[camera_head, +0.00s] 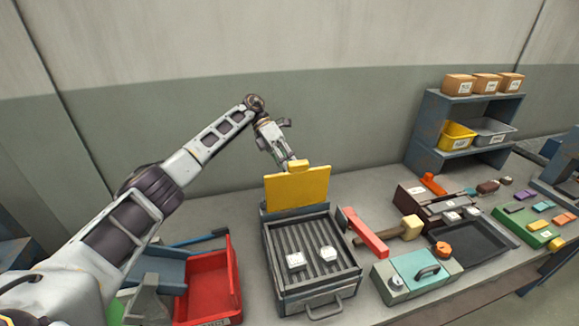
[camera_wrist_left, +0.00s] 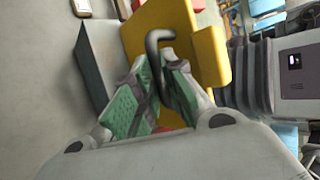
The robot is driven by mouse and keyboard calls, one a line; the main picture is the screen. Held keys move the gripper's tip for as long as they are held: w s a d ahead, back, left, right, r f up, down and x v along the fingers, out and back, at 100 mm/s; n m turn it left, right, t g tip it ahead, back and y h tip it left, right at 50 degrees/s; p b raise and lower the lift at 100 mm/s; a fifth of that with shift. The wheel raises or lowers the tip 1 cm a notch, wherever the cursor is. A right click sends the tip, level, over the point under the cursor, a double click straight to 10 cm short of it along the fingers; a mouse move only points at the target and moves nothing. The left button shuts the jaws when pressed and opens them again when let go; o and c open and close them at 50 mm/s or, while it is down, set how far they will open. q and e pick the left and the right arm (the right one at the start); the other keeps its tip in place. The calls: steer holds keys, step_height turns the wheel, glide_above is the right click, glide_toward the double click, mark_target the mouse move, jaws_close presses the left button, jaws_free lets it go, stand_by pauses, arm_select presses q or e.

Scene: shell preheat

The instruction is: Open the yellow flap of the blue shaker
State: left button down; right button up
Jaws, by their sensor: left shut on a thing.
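The blue shaker (camera_head: 266,256) stands on the bench, a dark box with a ribbed grate and a front handle. Its yellow flap (camera_head: 298,188) stands roughly upright at the back edge, with the grate uncovered. In the left wrist view, the green-padded fingers (camera_wrist_left: 157,98) are shut around a dark bent handle (camera_wrist_left: 158,62) beside the yellow flap (camera_wrist_left: 207,50). My right gripper is not in view.
Two pale blocks (camera_head: 328,253) lie on the grate. A red bin (camera_head: 237,275) stands left of the shaker. A shelf (camera_head: 418,132) with bins and boxes stands at the back right.

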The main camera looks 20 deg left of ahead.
arm_select(q)
steer(key=shift+s+f, duration=0.15)
steer(key=shift+f, duration=0.55)
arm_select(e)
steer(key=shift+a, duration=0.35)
arm_select(q)
steer(key=c, duration=1.6)
jaws_free()
steer(key=shift+o, duration=0.6)
steer(key=v, duration=0.7)
steer(key=shift+w+r, duration=0.25)
steer(key=shift+w, duration=0.1)
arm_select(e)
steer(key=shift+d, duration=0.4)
arm_select(q)
steer(key=shift+a, duration=0.1)
steer(key=shift+r, duration=0.1)
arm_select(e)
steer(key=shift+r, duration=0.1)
